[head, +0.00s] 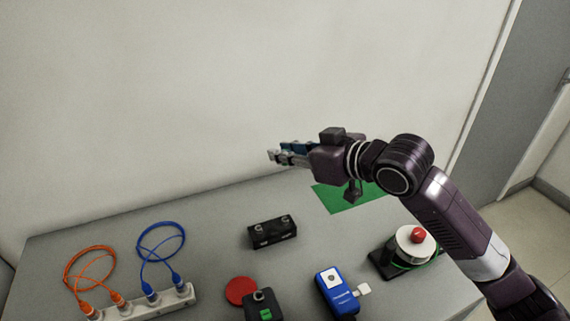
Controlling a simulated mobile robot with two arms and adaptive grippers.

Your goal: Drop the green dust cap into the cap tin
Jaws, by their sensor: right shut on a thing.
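My right gripper (273,156) reaches in from the right and is above the back of the bench, pointing left. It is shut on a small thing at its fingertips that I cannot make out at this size. I cannot clearly pick out the green dust cap. A small green patch shows on a black device (259,301) at the front edge of the picture, but I cannot tell if it is a cap. A flat red round thing (240,290) lies beside that device; I cannot tell whether it is the cap tin. My left gripper is out of view.
A black block (272,232) stands mid-bench. A blue device (337,291) and a spool with a red top (415,245) stand to the right. A green mat (338,197) lies at the back. Orange (88,268) and blue cables (160,245) plug into a white strip (150,303).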

